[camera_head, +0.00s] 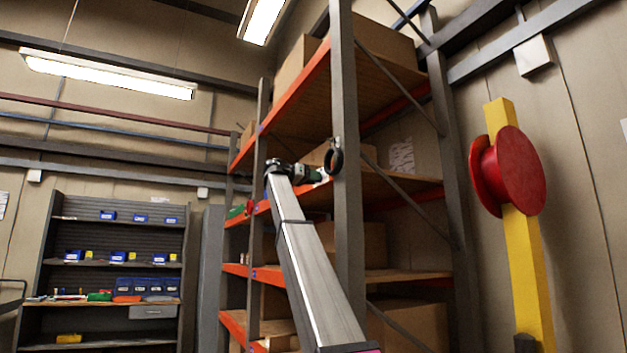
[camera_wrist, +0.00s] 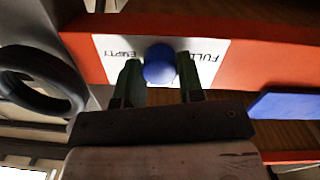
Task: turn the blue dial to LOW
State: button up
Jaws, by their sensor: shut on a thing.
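A round blue dial (camera_wrist: 159,62) sits on a white label plate (camera_wrist: 215,50) on an orange shelf beam (camera_wrist: 267,42) in the wrist view. The plate reads EMPTY on the left of the dial and FULL on the right. I see no LOW mark, and any pointer on the dial is not visible. My gripper (camera_wrist: 159,78) is shut on the dial, one dark green finger on each side. In the head view my gripper (camera_head: 312,174) reaches the rack beside its front post; the dial cannot be made out there.
A dark ring (camera_wrist: 42,80) hangs close on the left in the wrist view; in the head view the ring (camera_head: 335,160) is at the grey post (camera_head: 346,230). A blue flat piece (camera_wrist: 285,104) is at the right. A red reel (camera_head: 515,170) stands on a yellow post.

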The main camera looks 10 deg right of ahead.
jog(key=shift+m, duration=0.3)
jog(key=o, duration=0.9)
jog(key=v, duration=1.1)
jog(key=shift+d, duration=0.1)
